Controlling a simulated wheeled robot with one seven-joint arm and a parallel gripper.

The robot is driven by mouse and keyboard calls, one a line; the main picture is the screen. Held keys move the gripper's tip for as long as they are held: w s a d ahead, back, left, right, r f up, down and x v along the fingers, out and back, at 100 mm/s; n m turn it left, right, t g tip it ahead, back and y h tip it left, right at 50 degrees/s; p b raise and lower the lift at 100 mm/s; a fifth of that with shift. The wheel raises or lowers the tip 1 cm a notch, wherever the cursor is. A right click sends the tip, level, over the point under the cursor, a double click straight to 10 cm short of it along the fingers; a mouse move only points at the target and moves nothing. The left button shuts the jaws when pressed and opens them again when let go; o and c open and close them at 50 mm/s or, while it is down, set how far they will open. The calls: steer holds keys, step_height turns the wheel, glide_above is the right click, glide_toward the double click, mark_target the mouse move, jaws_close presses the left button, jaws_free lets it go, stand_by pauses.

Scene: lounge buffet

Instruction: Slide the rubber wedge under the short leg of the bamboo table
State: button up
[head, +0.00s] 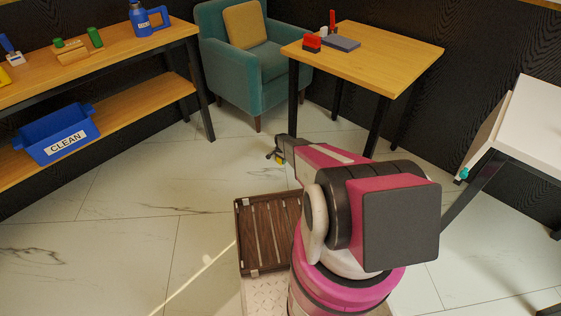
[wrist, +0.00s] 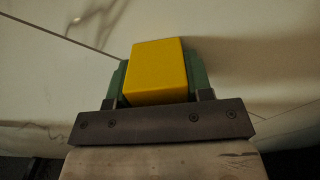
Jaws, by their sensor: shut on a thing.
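The yellow rubber wedge (wrist: 155,72) is between the green fingers of my gripper (wrist: 157,85) in the wrist view, and my gripper is shut on it. In the head view my gripper (head: 275,155) is low over the floor, in front and a little left of the table's front left leg. Only a sliver of yellow shows there. The bamboo table (head: 390,60) stands at the upper right on dark legs. Its front left leg (head: 293,100) and front right leg (head: 378,125) show, the lower parts partly behind my arm. I cannot tell which leg is short.
A red item (head: 312,43) and a grey block (head: 341,43) lie on the table. A teal armchair (head: 225,65) stands to its left. The floor at left is clear.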

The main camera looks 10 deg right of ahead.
steer(key=shift+w+d, duration=0.4)
steer(key=shift+d, duration=0.15)
steer(key=o, duration=1.1)
steer(key=shift+c, duration=0.2)
steer(key=shift+s+a, duration=0.1)
steer(key=shift+s+a+r, duration=0.5)
steer(key=shift+a+r, duration=0.15)
steer(key=shift+r, duration=0.35)
steer(key=shift+s+a+r, duration=0.45)
steer(key=shift+a+r, duration=0.25)
steer(key=shift+r, duration=0.3)
steer(key=shift+s+a+r, duration=0.5)
steer(key=shift+a+r, duration=0.15)
steer(key=shift+r, duration=0.35)
steer(key=s+r+n, duration=0.3)
steer(key=s+r, duration=0.9)
steer(key=r, duration=0.4)
steer(key=s+a+r+n, duration=0.1)
steer(key=s+r+n, duration=0.3)
steer(key=s+r, duration=0.9)
steer(key=s+r+n, duration=0.3)
steer(key=s+r, duration=1)
steer(key=r, duration=0.6)
steer(key=shift+s+a+r+n, duration=0.25)
steer(key=shift+a+n, duration=0.05)
steer(key=shift+n, duration=0.1)
